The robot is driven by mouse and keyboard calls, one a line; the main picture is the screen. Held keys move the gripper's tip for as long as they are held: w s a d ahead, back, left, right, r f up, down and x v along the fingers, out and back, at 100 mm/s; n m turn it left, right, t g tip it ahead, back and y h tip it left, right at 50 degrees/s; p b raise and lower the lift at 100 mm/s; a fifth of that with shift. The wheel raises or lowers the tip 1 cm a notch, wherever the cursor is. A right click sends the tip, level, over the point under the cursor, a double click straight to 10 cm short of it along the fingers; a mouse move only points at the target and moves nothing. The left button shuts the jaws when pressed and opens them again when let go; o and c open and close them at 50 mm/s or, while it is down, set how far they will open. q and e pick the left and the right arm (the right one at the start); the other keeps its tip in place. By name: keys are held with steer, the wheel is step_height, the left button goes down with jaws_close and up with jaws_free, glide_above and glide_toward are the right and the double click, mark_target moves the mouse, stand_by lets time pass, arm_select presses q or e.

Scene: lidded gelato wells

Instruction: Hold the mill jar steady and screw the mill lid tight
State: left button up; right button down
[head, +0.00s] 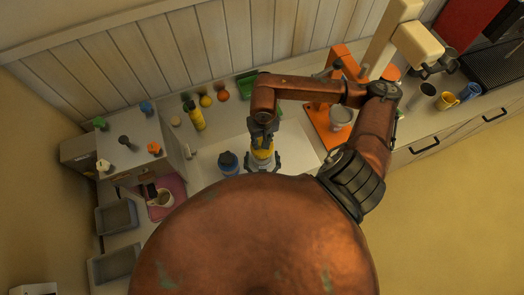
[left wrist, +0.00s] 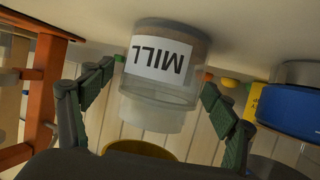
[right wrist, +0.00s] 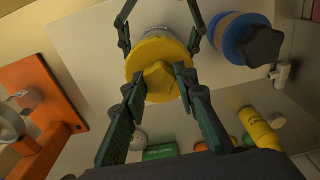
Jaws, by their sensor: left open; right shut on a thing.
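The mill jar (left wrist: 172,30) is a clear jar with a white MILL label, upside down in the left wrist view. It stands between the spread fingers of my left gripper (left wrist: 155,105), which is open, with gaps on both sides. The yellow mill lid (right wrist: 158,58) has a knob on top. My right gripper (right wrist: 158,82) is shut on that knob. In the left wrist view the lid's yellow rim (left wrist: 140,147) shows beyond the jar's neck, seemingly a little apart from it. In the head view the lid (head: 263,154) is just under my right gripper (head: 262,138).
A jar with a blue knobbed lid (head: 228,161) stands close to the left of the mill jar. An orange stand (head: 322,125) is to the right. A yellow bottle (head: 194,115) and green box (head: 246,84) are behind. The pale mat's right part (head: 298,150) is clear.

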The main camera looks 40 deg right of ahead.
arm_select(q)
steer(key=c, duration=1.3)
steer(key=shift+c, duration=0.2)
steer(key=shift+a+f, duration=0.1)
steer(key=shift+f, duration=0.1)
steer(key=o, duration=0.7)
steer(key=c, duration=0.7)
steer(key=shift+c, duration=0.2)
steer(key=shift+r, duration=0.1)
arm_select(e)
steer(key=shift+f, duration=0.1)
steer(key=shift+w+f+n+g, duration=0.1)
steer(key=shift+f+n+g, duration=0.2)
steer(key=shift+f, duration=1.25)
